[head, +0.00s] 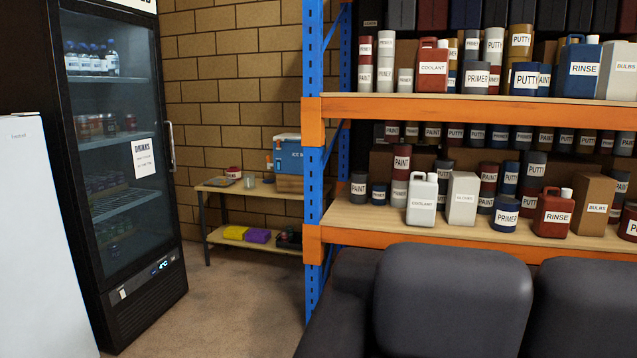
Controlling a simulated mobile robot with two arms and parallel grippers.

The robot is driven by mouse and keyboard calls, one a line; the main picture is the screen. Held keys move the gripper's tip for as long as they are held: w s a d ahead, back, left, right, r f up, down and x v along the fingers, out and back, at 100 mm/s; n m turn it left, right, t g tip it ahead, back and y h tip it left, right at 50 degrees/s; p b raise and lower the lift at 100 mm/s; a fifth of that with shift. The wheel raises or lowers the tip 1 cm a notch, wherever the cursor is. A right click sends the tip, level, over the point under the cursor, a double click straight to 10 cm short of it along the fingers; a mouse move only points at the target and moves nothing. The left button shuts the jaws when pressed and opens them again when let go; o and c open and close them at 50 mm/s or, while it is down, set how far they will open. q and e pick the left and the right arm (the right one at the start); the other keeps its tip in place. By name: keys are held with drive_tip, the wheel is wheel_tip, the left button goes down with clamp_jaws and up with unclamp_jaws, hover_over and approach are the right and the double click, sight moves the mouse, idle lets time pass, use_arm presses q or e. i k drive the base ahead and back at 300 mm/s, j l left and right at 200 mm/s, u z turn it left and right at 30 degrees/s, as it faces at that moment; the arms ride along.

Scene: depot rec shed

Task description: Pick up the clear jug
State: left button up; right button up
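I cannot make out a clear jug for certain. On the small bench (214,187) against the brick wall stands a small pale grey-blue vessel (249,181); it is too small to tell whether it is a clear jug. On the rack's lower shelf (371,225) are a white jug labelled COOLANT (422,205) and a red jug labelled RINSE (553,218). On its upper shelf (352,105) are a red COOLANT jug (432,75) and a blue RINSE jug (579,75). These four look opaque. Neither of my grippers is in view.
A dark padded sofa (452,300) stands in front of the rack. A glass-door drinks fridge (122,180) and a white cabinet (42,240) stand at left. A blue-and-white cooler (288,152) sits on the bench. The floor (230,290) between fridge and sofa is clear.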

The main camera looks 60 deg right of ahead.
sight(249, 179)
drive_tip(key=z, duration=1.4)
drive_tip(key=i+j+u, duration=0.35)
drive_tip(key=u, duration=0.15)
drive_tip(key=i+j+u, duration=0.35)
drive_tip(key=u, duration=0.15)
drive_tip(key=i+u, duration=0.45)
drive_tip(key=i+j+z, duration=0.2)
drive_tip(key=i, duration=0.3)
drive_tip(key=i+z, duration=0.15)
drive_tip(key=i, duration=0.35)
drive_tip(key=i+l+z, duration=0.15)
drive_tip(key=i+z, duration=0.25)
drive_tip(key=i+l+z, duration=0.1)
drive_tip(key=z, duration=0.3)
drive_tip(key=i+z, duration=0.4)
drive_tip(key=i+j+z, duration=0.2)
drive_tip(key=z, duration=0.2)
drive_tip(key=i+l, duration=0.1)
drive_tip(key=i, duration=0.75)
drive_tip(key=i+l+z, duration=0.1)
drive_tip(key=i, duration=0.8)
drive_tip(key=k+l, duration=0.05)
